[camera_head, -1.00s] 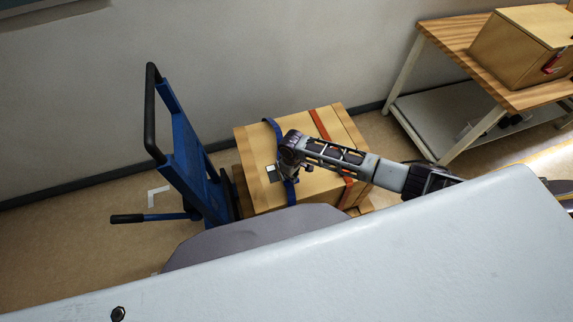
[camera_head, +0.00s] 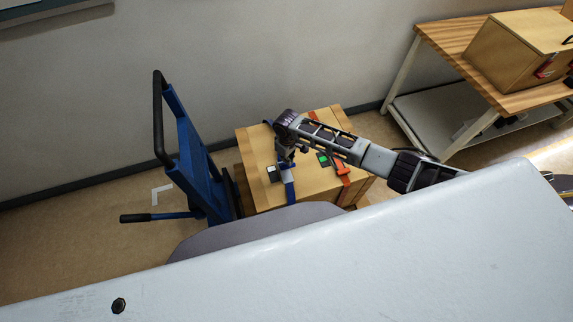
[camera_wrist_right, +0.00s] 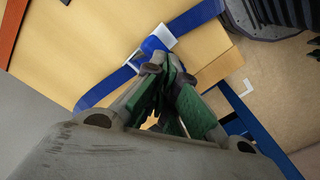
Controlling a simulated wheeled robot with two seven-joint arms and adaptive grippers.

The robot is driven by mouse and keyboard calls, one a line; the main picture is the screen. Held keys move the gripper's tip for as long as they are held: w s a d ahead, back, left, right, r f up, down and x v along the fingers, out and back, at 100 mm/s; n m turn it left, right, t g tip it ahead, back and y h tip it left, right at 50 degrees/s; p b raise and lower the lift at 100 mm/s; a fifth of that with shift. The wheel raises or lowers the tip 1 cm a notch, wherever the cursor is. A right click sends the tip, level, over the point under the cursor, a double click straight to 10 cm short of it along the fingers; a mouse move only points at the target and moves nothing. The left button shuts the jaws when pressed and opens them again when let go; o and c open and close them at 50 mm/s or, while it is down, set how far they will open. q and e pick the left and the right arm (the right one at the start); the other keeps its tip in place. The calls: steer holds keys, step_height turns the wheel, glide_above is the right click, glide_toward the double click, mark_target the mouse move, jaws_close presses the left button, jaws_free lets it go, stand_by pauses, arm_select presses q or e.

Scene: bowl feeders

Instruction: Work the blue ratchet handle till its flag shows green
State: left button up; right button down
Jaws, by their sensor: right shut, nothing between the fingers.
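A wooden crate (camera_head: 258,150) carries a blue strap (camera_head: 290,192) with the blue ratchet handle (camera_wrist_right: 156,44) on its top. My right gripper (camera_head: 288,157) is over the blue ratchet in the head view. In the wrist view its fingertips (camera_wrist_right: 165,70) are closed together, empty, right beside the handle; whether they touch it I cannot tell. The blue ratchet's flag plate (camera_head: 272,174) shows a pale patch and a dark part, and I see no bright green on it. My left gripper is out of view.
An orange strap with its ratchet (camera_head: 342,169) crosses the same crate; its flag (camera_head: 323,159) is green. A blue hand truck (camera_head: 190,150) stands left of the crate. A wooden bench (camera_head: 460,45) with a box (camera_head: 515,50) is at the right.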

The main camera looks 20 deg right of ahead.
steer(key=shift+f, duration=0.2)
stand_by(0.5)
steer(key=shift+f+b, duration=0.5)
steer(key=shift+f, duration=0.15)
steer(key=shift+s, duration=0.1)
steer(key=shift+s+f+p, duration=0.65)
steer(key=shift+s+f, duration=0.35)
steer(key=shift+s, duration=0.1)
steer(key=shift+f, duration=0.1)
steer(key=shift+s+d+f, duration=0.1)
steer(key=shift+s+f, duration=0.4)
steer(key=shift+f, duration=0.25)
steer(key=shift+s+f, duration=0.5)
steer(key=shift+f, duration=0.25)
